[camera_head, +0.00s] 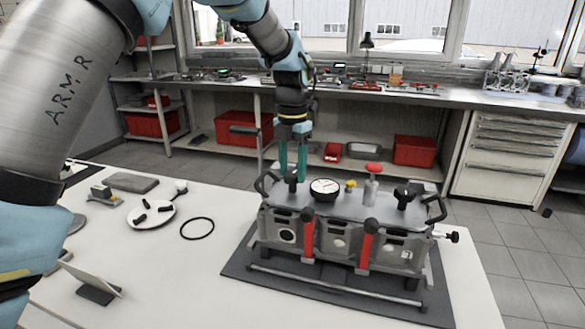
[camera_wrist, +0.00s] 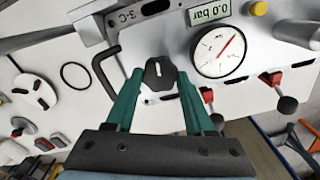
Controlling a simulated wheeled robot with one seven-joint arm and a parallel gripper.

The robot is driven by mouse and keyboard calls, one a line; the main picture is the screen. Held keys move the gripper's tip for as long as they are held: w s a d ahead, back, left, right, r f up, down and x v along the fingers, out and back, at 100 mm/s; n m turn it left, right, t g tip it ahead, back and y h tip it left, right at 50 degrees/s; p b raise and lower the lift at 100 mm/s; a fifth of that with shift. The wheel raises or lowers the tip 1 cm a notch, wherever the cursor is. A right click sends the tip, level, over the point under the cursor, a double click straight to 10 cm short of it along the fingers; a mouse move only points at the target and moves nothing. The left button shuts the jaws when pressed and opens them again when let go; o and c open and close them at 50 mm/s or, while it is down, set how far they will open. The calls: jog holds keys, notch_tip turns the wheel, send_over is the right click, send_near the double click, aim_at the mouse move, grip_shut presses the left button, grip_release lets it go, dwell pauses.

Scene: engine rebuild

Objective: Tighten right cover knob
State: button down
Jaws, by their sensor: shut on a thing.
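The engine block with its grey cover (camera_head: 335,203) stands on a dark mat on the white table. Two black cover knobs show in the head view: one at the left end (camera_head: 291,184) and one at the right end (camera_head: 404,192). My gripper (camera_head: 292,174) points down at the left-end knob, its green fingers on either side of it. In the wrist view my gripper (camera_wrist: 160,80) is shut on this black knob (camera_wrist: 159,74), which has a white mark on top. The right-end knob is free of my gripper.
A black handle (camera_head: 264,183), a red-topped valve (camera_head: 372,178) and red clamps (camera_head: 308,235) are near. A white dish (camera_head: 152,213) and black ring (camera_head: 197,228) lie left.

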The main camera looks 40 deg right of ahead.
jog(key=m, duration=0.4)
jog(key=shift+r+p, duration=0.1)
jog(key=shift+p, duration=0.2)
jog(key=m, duration=0.4)
jog(key=shift+d+m, duration=0.1)
jog(key=shift+m, duration=0.3)
jog(key=m, duration=0.3)
jog(key=shift+m+p, duration=0.3)
jog(key=m, duration=0.4)
jog(key=shift+m, duration=0.3)
jog(key=m, duration=0.4)
jog(key=shift+m, duration=0.3)
jog(key=m, duration=0.9)
jog(key=shift+m+p, duration=0.4)
jog(key=shift+m, duration=1.4)
